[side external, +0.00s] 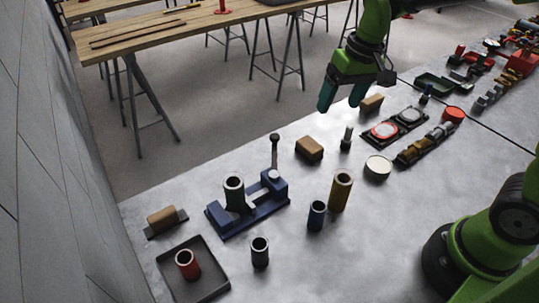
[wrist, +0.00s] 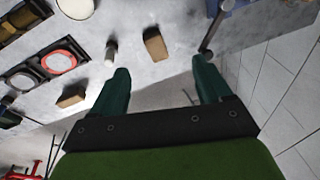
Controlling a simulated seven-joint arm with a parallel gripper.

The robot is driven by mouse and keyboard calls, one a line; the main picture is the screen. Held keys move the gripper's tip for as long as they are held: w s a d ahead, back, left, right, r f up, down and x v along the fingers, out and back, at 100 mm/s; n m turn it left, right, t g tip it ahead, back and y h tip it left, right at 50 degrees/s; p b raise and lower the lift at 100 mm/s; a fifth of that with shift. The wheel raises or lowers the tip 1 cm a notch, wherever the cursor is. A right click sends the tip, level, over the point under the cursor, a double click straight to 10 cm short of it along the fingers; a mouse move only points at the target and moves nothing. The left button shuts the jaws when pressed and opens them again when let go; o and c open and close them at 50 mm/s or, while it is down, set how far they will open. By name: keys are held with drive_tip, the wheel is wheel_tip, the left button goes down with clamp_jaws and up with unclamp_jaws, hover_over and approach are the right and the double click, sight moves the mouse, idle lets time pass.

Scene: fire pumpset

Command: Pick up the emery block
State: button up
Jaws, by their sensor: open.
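Two brown blocks lie on the grey bench near my gripper; I cannot tell which is the emery block. One (side external: 310,149) lies left of a small pale-topped cylinder (side external: 346,138); it shows beyond and between my fingertips in the wrist view (wrist: 155,45). The other (side external: 371,103) lies near the bench's far edge and left of my fingers in the wrist view (wrist: 71,97). A third brown block (side external: 162,216) rests on a grey plate at the bench's left end. My gripper (side external: 342,98) is open and empty, above the bench's far edge, apart from the blocks; its fingers also show in the wrist view (wrist: 163,66).
A blue fixture (side external: 250,205) with an upright lever stands left. Gauges (side external: 384,130) and a round tin (side external: 377,168) lie right. A wooden trestle table (side external: 180,25) stands behind.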

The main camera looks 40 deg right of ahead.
drive_tip(key=w+f+n+g+h, duration=0.1)
drive_tip(key=w+f+g, duration=0.1)
drive_tip(key=w+f, duration=0.35)
drive_tip(key=n, duration=0.1)
hover_over(310, 144)
wheel_tip(310, 144, down, 8)
drive_tip(key=shift+r, duration=0.25)
drive_tip(key=shift+f, duration=3.1)
